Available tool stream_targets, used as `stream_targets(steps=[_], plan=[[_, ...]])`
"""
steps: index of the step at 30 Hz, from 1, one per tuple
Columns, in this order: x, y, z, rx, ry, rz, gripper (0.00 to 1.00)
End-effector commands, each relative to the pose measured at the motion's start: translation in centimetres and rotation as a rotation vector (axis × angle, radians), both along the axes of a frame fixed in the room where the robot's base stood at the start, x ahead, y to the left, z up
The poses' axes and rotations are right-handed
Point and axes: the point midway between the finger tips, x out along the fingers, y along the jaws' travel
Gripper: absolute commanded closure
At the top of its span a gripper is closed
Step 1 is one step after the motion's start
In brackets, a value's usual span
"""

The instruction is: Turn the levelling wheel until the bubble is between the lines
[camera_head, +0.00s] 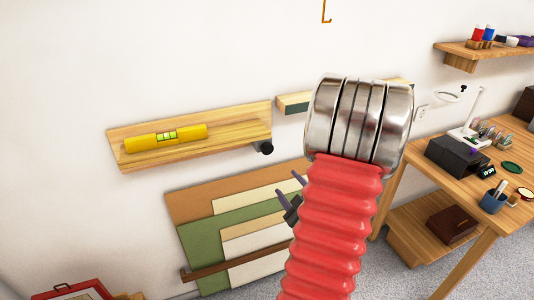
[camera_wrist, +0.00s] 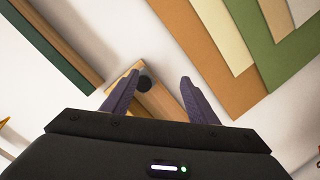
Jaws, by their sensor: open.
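A yellow spirit level (camera_head: 190,132) lies on a wooden wall shelf (camera_head: 235,124). Its greenish vial (camera_head: 166,135) faces me, but the bubble's place between the lines is too small to tell. The black levelling wheel (camera_head: 265,147) sits under the shelf's right end. In the wrist view the wheel (camera_wrist: 145,83) shows as a dark disc at the shelf's end, ahead of the fingers and nearer the left one. My gripper (camera_wrist: 160,77) is open and empty, apart from the wheel. In the head view my gripper (camera_head: 290,184) is below and right of the wheel, partly hidden by my red arm.
Several coloured boards (camera_head: 235,225) lean on the wall below the shelf. A second shelf (camera_head: 293,103) is partly behind my arm. A wooden desk (camera_head: 420,140) with a black box (camera_head: 458,157) and small items stands at right. The wall above the level is clear.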

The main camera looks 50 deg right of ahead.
Motion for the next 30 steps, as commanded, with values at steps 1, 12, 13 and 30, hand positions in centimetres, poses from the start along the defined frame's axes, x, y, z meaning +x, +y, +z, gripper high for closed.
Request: stream_targets(steps=[1, 12, 13, 30], plan=[[0.4, 0.3, 1.2, -0.042, -0.029, 0.02, 0.47], [1.1, 0.9, 4.6, -0.182, -0.1, 0.063, 0.47], [1.1, 0.9, 4.6, -0.182, -0.1, 0.063, 0.47], [3.9, -0.7, 4.5, -0.179, -0.1, 0.065, 0.47]])
